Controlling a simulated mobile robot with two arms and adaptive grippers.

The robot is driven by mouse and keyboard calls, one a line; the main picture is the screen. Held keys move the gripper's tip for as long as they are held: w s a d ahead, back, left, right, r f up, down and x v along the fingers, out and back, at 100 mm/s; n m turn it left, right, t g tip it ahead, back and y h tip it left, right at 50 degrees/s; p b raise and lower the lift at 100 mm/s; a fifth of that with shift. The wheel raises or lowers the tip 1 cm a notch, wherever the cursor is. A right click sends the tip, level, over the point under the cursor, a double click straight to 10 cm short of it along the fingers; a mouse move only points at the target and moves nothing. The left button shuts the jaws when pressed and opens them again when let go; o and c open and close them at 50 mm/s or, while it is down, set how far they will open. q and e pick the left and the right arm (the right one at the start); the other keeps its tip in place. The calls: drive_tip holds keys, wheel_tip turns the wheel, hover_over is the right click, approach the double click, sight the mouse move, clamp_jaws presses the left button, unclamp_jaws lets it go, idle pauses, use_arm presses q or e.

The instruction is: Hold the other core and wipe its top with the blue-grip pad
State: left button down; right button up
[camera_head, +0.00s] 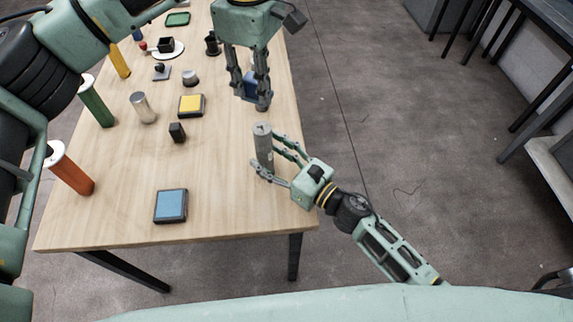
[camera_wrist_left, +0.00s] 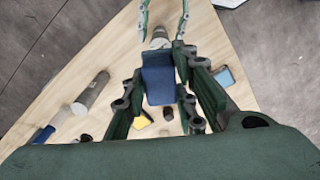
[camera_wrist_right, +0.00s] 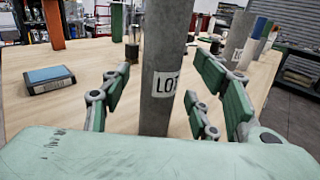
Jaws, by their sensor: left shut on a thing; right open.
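A grey core (camera_head: 264,150) stands upright near the table's right edge; a white label shows on it in the right wrist view (camera_wrist_right: 166,84). My right gripper (camera_head: 262,165) is open, with its fingers to either side of this core. My left gripper (camera_head: 250,98) is shut on the blue-grip pad (camera_head: 252,86), pointing down above and just behind the core. The blue grip fills the left wrist view's centre (camera_wrist_left: 158,76), with the core's top (camera_wrist_left: 160,42) beyond it. The pad's underside is hidden. A second labelled grey core (camera_wrist_right: 239,40) stands farther back.
A blue-topped box (camera_head: 171,205) lies at the table's front, and a yellow-topped box (camera_head: 191,105) farther back. Orange (camera_head: 72,173) and green (camera_head: 97,104) columns line the left edge.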

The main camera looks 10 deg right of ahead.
drive_tip(key=shift+x, duration=1.1)
drive_tip(key=shift+c, duration=0.5)
clamp_jaws()
